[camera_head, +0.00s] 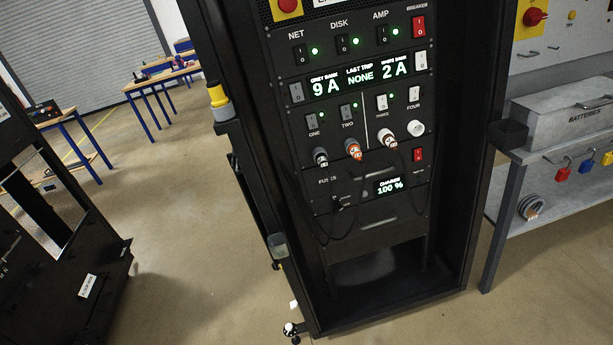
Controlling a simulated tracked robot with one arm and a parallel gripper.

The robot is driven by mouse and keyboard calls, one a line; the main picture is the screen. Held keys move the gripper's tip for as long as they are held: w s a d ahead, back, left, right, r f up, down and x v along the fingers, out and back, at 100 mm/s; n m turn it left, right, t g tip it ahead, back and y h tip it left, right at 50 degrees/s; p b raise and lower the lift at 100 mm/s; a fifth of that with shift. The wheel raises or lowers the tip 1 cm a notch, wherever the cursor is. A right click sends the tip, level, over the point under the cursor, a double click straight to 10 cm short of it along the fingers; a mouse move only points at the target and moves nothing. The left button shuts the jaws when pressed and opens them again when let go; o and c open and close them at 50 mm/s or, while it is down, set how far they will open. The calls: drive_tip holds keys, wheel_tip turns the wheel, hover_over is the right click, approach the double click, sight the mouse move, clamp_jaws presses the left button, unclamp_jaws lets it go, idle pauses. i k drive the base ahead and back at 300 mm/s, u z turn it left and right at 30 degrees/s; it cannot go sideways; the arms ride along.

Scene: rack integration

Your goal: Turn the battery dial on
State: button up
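The black rack (471,200) stands upright in the middle, with its front panels facing me. Its lowest panel has a lit display (389,187) reading "CHARGE 100 %". A small dark knob-like part (337,204) sits on that panel, left of the display. I cannot tell for sure that it is the battery dial, nor read its setting. A red rocker switch (418,155) is above the display at the right, with a label too small to read. My gripper is not visible in this view.
Plugs (354,150) with dark hanging cables sit above the lowest panel. Higher are rocker switches and a display (358,77) reading 9 A, NONE, 2 A. A bench (504,215) with a "BATTERIES" box (570,110) stands right. Another black frame (60,265) stands left; floor between is open.

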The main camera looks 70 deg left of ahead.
sight(337, 207)
drive_tip(key=u, duration=1.5)
drive_tip(key=k, duration=0.55)
drive_tip(key=u, duration=0.05)
drive_tip(key=i, duration=0.6)
drive_tip(key=z, duration=0.1)
